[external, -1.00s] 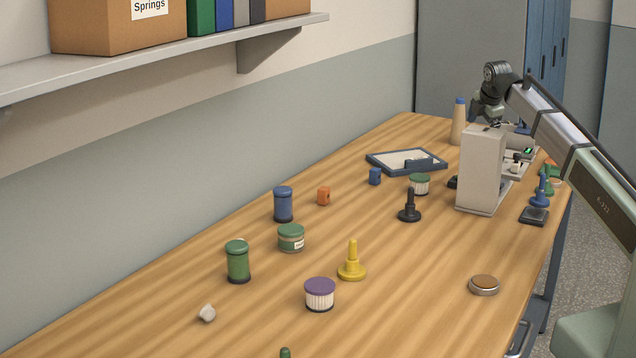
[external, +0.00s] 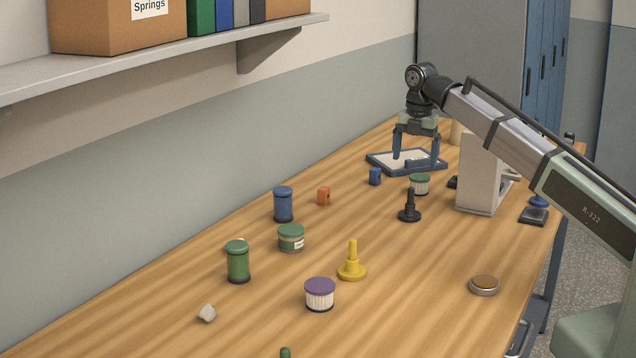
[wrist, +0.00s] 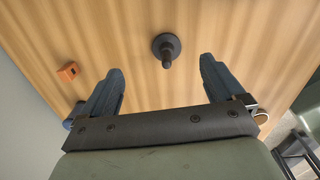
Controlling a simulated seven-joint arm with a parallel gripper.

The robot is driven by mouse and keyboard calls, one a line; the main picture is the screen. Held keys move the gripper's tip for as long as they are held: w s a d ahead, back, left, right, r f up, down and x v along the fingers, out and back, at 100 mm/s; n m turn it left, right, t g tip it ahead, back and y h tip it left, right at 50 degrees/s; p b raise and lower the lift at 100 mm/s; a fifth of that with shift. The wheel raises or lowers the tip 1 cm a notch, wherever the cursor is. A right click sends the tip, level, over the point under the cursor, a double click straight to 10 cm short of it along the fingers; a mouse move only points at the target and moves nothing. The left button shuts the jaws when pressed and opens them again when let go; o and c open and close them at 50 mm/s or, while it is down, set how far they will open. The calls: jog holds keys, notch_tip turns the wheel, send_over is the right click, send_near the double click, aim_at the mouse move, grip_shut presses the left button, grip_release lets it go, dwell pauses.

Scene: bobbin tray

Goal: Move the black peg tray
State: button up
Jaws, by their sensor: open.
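The black peg tray (external: 410,216), a round black base with an upright peg, stands on the table in the external view. In the wrist view it (wrist: 160,43) shows a little beyond the gap between my fingertips, its peg pointing toward the camera. My gripper (external: 415,154) is open and empty and points down. In the external view it appears over the blue-rimmed tray (external: 378,166), farther back than the black peg tray. In the wrist view its two fingers (wrist: 162,66) are spread wide, apart from the peg.
A small blue block (external: 375,176), a green-lidded jar (external: 420,184) and an orange block (external: 324,196) stand near the black peg tray. A tall beige machine (external: 480,178) stands to its right. A yellow peg base (external: 352,271) and several jars are nearer.

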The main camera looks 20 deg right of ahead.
aim_at(408, 203)
jog(key=shift+s+a+r+n+g, duration=0.15)
jog(key=shift+s+a+n, duration=0.1)
jog(key=shift+s+a, duration=0.25)
jog(key=shift+s+a+f+n+g, duration=0.15)
jog(key=shift+s+a+n, duration=0.15)
jog(key=shift+s, duration=0.35)
jog(key=shift+r, duration=0.1)
notch_tip(408, 203, down, 14)
jog(key=shift+r, duration=0.1)
jog(key=c, duration=1.1)
jog(key=shift+s+a, duration=7.05)
jog(key=shift+a, duration=0.05)
jog(key=shift+c, duration=0.2)
